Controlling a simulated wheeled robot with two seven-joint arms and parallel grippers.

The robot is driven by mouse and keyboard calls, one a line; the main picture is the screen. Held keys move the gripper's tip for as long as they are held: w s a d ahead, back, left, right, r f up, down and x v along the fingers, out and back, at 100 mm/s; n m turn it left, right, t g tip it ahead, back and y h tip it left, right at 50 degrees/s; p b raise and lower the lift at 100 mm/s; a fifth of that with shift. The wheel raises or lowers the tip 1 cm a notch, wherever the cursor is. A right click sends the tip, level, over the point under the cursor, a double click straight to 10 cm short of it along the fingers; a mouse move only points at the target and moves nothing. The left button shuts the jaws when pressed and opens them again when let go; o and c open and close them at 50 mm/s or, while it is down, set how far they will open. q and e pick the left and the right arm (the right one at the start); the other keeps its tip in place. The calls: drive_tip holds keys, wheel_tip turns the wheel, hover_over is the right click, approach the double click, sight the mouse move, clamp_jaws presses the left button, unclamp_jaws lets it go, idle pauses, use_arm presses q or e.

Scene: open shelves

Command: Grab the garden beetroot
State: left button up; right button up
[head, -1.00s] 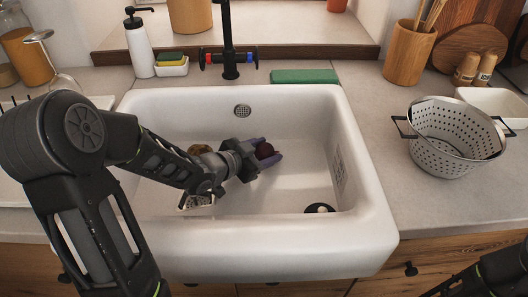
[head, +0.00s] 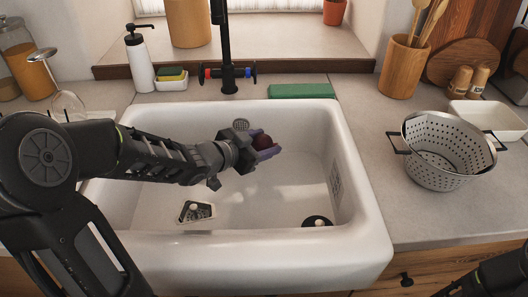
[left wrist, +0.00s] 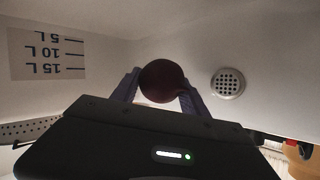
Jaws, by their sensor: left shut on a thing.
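The garden beetroot (head: 263,142) is a dark red, round root. My left gripper (head: 266,150) is shut on it, with purple-grey fingers on either side, and holds it above the floor of the white sink (head: 367,215). In the left wrist view the beetroot (left wrist: 163,81) sits between the two fingertips (left wrist: 160,88), clear of the sink walls around it. My right arm shows only in part at the bottom right corner of the head view; its gripper is out of the picture.
A metal colander (head: 440,175) stands on the counter right of the sink. The black tap (head: 224,60) rises behind the sink.

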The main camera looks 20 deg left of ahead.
use_arm(q)
wheel_tip(320, 180, up, 2)
drive_tip(key=shift+r, duration=0.1)
